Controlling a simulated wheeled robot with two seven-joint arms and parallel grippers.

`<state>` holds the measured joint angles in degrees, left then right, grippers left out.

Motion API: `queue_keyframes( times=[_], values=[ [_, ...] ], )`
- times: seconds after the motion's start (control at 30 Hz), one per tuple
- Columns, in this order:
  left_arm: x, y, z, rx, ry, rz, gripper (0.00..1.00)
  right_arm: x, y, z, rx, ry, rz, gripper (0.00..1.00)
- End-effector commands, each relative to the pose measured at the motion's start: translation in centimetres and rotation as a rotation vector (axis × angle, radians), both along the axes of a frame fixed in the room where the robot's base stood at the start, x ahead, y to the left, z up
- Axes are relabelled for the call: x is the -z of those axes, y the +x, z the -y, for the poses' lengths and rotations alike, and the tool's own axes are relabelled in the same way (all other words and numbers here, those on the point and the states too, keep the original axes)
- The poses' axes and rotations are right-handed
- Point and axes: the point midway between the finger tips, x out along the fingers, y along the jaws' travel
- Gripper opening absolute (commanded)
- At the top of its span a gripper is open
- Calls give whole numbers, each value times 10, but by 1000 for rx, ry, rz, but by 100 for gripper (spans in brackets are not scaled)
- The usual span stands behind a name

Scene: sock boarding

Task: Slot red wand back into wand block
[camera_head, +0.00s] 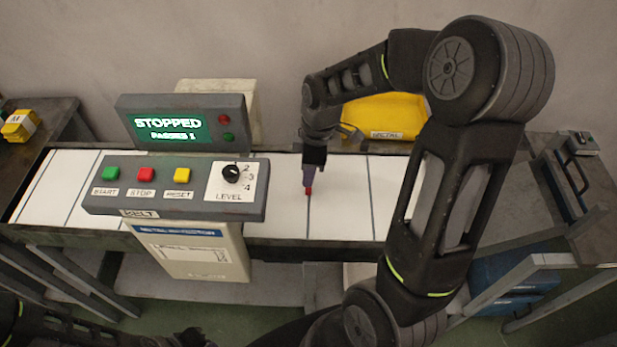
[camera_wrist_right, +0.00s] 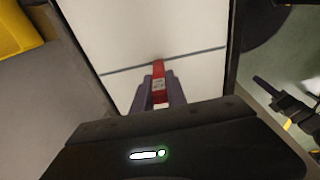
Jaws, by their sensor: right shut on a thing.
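The red wand (camera_head: 308,189) is held over the white belt (camera_head: 340,210), right of the control panel. My right gripper (camera_head: 311,176) is shut on it and points down. In the right wrist view the wand (camera_wrist_right: 158,75) sits between the two purple-grey fingers (camera_wrist_right: 158,92), with its red end towards the belt. I cannot tell whether its tip touches the belt. A small grey block (camera_head: 577,142) stands on the right-hand table; I cannot tell whether it is the wand block. Part of my left arm shows at the bottom left, its gripper (camera_head: 192,338) dark and cut off by the edge.
The control panel (camera_head: 150,188) and the screen (camera_head: 184,130) reading STOPPED stand over the belt to the left. A yellow bin (camera_head: 385,112) labelled METAL is behind the belt. Yellow blocks (camera_head: 18,125) lie on the left table. A dark handled frame (camera_head: 572,187) stands at the right.

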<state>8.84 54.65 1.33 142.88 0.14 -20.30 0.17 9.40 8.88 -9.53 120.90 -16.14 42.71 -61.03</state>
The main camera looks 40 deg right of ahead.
Motion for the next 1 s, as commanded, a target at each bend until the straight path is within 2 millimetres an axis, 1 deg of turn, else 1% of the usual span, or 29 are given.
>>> queue_keyframes(
  times=[0.17, 0.27, 0.37, 0.6, 0.73, 0.83, 1.0],
  values=[
    [0, 0, 0, 0, 0, 0, 0, -2, 0, 0, 0, 0, 1, 0],
    [1, 0, 0, 0, 0, 0, 0, -10, 1, 0, 0, 0, 4, 0],
    [3, 0, 0, 0, -1, 1, 0, -24, 1, 0, 0, -1, 6, 0],
    [7, 1, 0, 0, -2, 3, 0, -71, 1, 0, 0, -1, 6, 0],
    [8, 1, 0, 1, -3, 3, 0, -90, 1, 0, 0, 0, 4, 0],
    [8, 1, 1, 1, -3, 3, 0, -98, 1, 0, 0, 0, 3, 0],
    [8, 1, 1, 1, -2, 4, 0, -101, 0, 0, 0, 0, 0, 0]
  ],
)
